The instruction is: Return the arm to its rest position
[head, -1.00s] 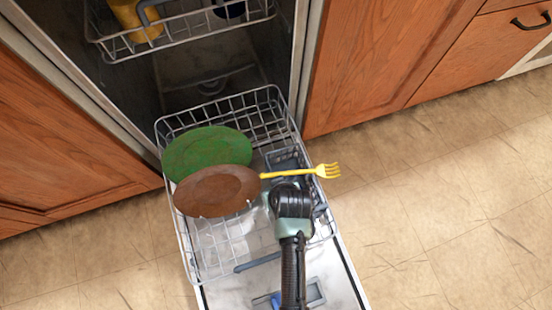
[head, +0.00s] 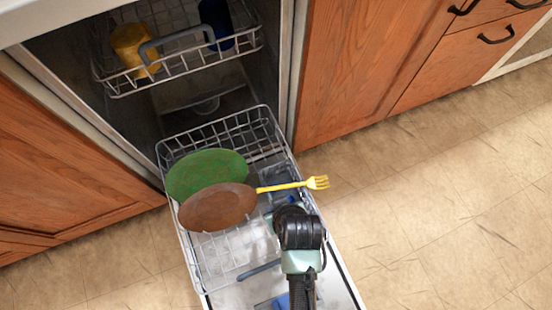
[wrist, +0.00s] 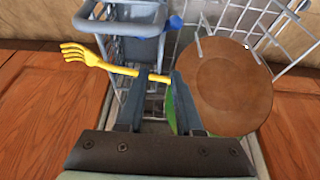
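My arm reaches up from the bottom of the head view, and its dark wrist (head: 301,230) is over the right side of the lower rack. In the wrist view my gripper (wrist: 154,98) has its two fingers apart, with nothing pinched between them. A yellow fork (head: 285,187) lies beyond the wrist, tines to the right. In the wrist view the fork (wrist: 105,65) crosses by the fingertips, its handle end near the right finger; whether they touch I cannot tell. My arm hides part of the grey cutlery basket (wrist: 133,50).
A green plate (head: 205,170) and a brown plate (head: 216,207) stand in the lower rack (head: 180,247). The upper rack (head: 195,67) holds a yellow cup (head: 130,45) and a blue item (head: 216,22). Wooden cabinets (head: 370,60) flank the dishwasher. Open floor (head: 440,210) lies to the right.

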